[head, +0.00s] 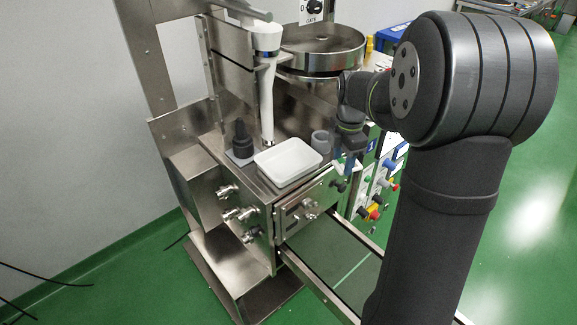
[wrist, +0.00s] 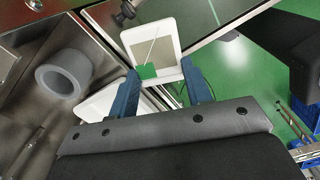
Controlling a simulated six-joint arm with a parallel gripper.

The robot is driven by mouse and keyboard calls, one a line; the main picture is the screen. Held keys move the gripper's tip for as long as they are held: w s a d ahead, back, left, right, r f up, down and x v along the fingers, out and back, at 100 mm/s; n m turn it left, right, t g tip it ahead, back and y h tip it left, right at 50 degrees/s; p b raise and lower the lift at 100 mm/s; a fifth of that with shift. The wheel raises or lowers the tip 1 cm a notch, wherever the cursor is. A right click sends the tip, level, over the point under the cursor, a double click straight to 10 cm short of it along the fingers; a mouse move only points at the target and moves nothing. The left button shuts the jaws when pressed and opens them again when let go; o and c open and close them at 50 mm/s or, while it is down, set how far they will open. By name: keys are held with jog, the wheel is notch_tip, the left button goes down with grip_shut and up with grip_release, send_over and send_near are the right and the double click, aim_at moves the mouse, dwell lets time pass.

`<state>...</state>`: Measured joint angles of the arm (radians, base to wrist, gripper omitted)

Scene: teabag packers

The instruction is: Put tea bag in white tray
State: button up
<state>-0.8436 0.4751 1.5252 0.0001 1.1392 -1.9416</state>
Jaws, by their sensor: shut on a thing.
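In the wrist view the tea bag (wrist: 170,45), a pale square with a white border, a string and a green tag, is held between the two blue fingers of my gripper (wrist: 161,72). The gripper is shut on its near edge. The white tray (head: 289,163) is a shallow, empty rectangular dish on the steel machine top in the head view. In the wrist view the tray (wrist: 101,104) is partly hidden behind the left finger. My gripper (head: 346,166) is just right of the tray in the head view, where I cannot make out the tea bag.
A conveyor (head: 335,255) runs below in front. Control buttons (head: 378,200) are on the right.

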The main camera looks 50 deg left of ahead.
jog(key=s+a+r+n, duration=0.2)
jog(key=a+r+n, duration=0.15)
jog(key=r, duration=0.25)
send_over(284, 168)
notch_tip(284, 168, down, 6)
jog(key=shift+f, duration=2.2)
jog(key=shift+f, duration=0.1)
jog(key=o, duration=1)
jog(key=shift+c, duration=0.2)
